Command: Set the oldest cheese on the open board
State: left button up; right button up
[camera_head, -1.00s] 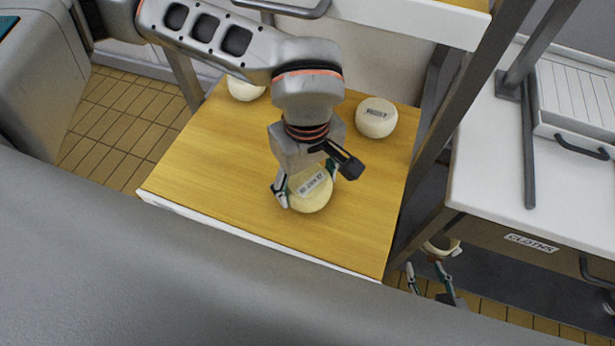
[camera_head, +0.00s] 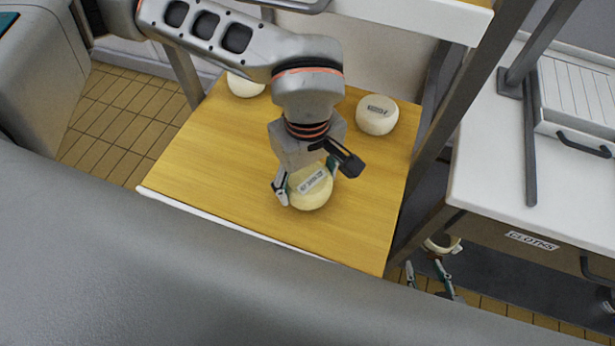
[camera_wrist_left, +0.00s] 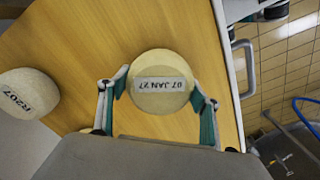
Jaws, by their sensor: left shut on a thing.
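My left gripper (camera_head: 305,192) is shut on a round cream cheese (camera_head: 311,195) with a pale label, over the front part of a wooden board (camera_head: 220,155). In the left wrist view this cheese (camera_wrist_left: 160,98) sits between both fingers, its label upside down and seeming to read 07 JAN 27. I cannot tell whether it touches the board. Another cheese (camera_head: 377,115) with a label stands at the board's back right, and one (camera_head: 245,84) at the back left, partly behind my arm. My right gripper (camera_head: 433,277) shows low at the right; its opening is unclear.
In the left wrist view, a cheese marked R207 (camera_wrist_left: 26,93) stands at the left. A dark post (camera_head: 445,110) rises beside the board's right edge, with an upper shelf (camera_head: 420,22) above the back. A white counter (camera_head: 495,165) with a drawer labelled CLOTHS (camera_head: 531,241) stands at right.

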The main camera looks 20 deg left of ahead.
aim_at(307, 177)
pick_arm(q)
jog(key=shift+f, duration=0.25)
pick_arm(e)
jog(key=shift+f, duration=0.15)
pick_arm(q)
jog(key=shift+f+b, duration=0.3)
jog(key=shift+b, duration=0.1)
pick_arm(e)
jog(key=shift+s+f, duration=0.25)
jog(key=shift+f, duration=0.2)
pick_arm(q)
jog(key=o, duration=1.5)
jog(key=shift+o, duration=0.2)
jog(key=shift+r+p, duration=1.05)
jog(key=shift+r, duration=1.1)
jog(key=shift+r+p, duration=0.55)
jog(key=shift+r, duration=0.75)
pick_arm(e)
jog(key=shift+t, duration=0.3)
jog(key=r, duration=0.1)
jog(key=w+r, duration=0.1)
jog(key=r, duration=0.2)
jog(key=shift+w+r, duration=0.3)
